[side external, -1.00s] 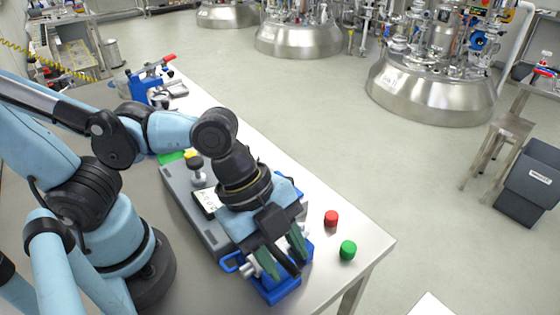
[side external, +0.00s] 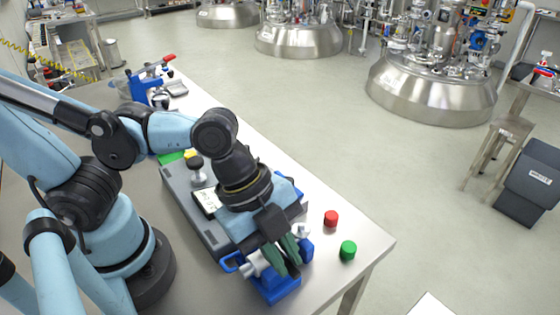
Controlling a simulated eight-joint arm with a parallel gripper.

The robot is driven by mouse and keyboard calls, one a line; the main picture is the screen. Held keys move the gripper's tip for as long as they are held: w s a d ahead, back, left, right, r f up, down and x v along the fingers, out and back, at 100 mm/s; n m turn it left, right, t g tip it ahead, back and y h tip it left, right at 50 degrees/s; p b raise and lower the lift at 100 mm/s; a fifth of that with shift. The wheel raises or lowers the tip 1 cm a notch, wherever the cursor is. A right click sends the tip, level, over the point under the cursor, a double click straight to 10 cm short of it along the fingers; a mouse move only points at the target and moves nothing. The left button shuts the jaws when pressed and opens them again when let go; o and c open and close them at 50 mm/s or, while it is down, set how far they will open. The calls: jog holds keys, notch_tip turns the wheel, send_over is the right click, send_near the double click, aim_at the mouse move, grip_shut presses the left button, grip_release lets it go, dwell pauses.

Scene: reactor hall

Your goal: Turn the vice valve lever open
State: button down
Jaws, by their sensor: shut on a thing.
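The blue vice (side external: 280,291) stands at the front end of the table, with a silver valve body (side external: 257,262) held in it. My gripper (side external: 287,262) points down over the vice, and its green fingers are shut on the dark valve lever (side external: 295,271). The lever is mostly hidden between the fingers; only a dark tip shows below them. Its exact angle is hard to tell.
A red cap (side external: 331,218) and a green cap (side external: 348,250) stand on the table to the right of the vice. A grey case (side external: 180,190) lies behind my gripper. Another blue vice with a red-handled valve (side external: 150,82) stands at the far end.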

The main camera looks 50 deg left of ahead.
aim_at(240, 268)
jog(key=m, duration=0.1)
jog(key=s+m+g, duration=0.1)
jog(key=m, duration=0.1)
jog(key=s+m+g, duration=0.1)
jog(key=m, duration=0.1)
jog(key=shift+a, duration=0.4)
jog(key=shift+s+a+m+g+y, duration=0.4)
jog(key=shift+a+m+g, duration=0.4)
jog(key=shift+m, duration=1.35)
jog(key=shift+s+a+m+g+y, duration=0.4)
jog(key=shift+a+m+g, duration=0.4)
jog(key=shift+m, duration=1.4)
jog(key=shift+s+a+m+g+y, duration=0.35)
jog(key=shift+a+m+g, duration=0.4)
jog(key=shift+m, duration=1.4)
jog(key=c, duration=1.1)
grip_release()
jog(key=shift+r, duration=0.1)
jog(key=v, duration=1.2)
